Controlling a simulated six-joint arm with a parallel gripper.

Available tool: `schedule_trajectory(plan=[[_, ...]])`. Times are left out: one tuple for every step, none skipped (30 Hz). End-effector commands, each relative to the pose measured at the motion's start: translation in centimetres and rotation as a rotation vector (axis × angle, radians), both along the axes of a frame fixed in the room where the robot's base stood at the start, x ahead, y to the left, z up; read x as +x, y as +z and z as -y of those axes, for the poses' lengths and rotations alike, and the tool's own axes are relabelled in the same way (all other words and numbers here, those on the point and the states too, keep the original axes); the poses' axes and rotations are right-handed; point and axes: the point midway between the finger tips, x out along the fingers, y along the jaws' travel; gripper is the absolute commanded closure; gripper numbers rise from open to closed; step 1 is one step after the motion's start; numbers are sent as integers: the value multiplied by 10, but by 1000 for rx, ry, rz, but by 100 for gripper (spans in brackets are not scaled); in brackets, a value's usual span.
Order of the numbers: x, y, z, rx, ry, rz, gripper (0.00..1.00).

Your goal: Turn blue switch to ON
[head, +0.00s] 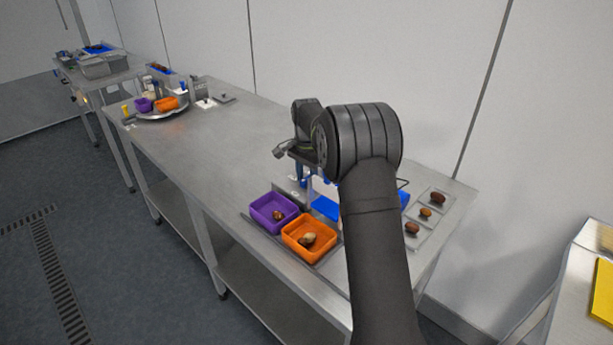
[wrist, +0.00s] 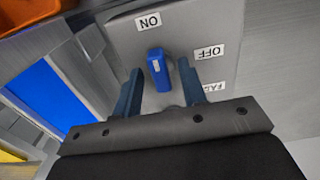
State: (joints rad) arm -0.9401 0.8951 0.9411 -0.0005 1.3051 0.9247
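The blue switch (wrist: 158,70) stands out from a grey plate (wrist: 222,28) in the wrist view. The plate has an ON label (wrist: 149,21) near its top edge, an OFF label (wrist: 209,52) to the right, and a partly hidden label (wrist: 213,87) below that. The switch's long side runs roughly up and down in the picture; I cannot tell for sure which label it is set to. My gripper (wrist: 159,80) is open, with one blue finger on each side of the switch and visible gaps between. In the head view, my arm hides the switch.
In the head view, a purple bin (head: 262,207) and an orange bin (head: 296,243) stand at the table's front edge, each holding dates. Several dates lie on pale plates (head: 443,204) to the right of my arm. The table's middle (head: 215,140) is clear.

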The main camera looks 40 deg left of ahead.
Motion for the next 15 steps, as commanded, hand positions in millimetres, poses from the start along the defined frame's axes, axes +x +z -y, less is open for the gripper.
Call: schedule_trajectory(plan=[[0,0,0,0,0,0,62],[0,0,0,0,0,0,62],[0,0,0,0,0,0,62],[0,0,0,0,0,0,62],[0,0,0,0,0,0,62],[0,2,0,1,0,0,62],[0,3,0,1,0,0,62],[0,6,0,1,0,1,62],[0,10,-1,2,0,1,62],[0,14,-1,2,0,1,62],[0,18,-1,2,0,1,62],[0,26,-1,3,0,2,62],[0,33,-1,3,0,2,62],[0,40,-1,4,0,2,62],[0,50,-1,4,0,3,62]])
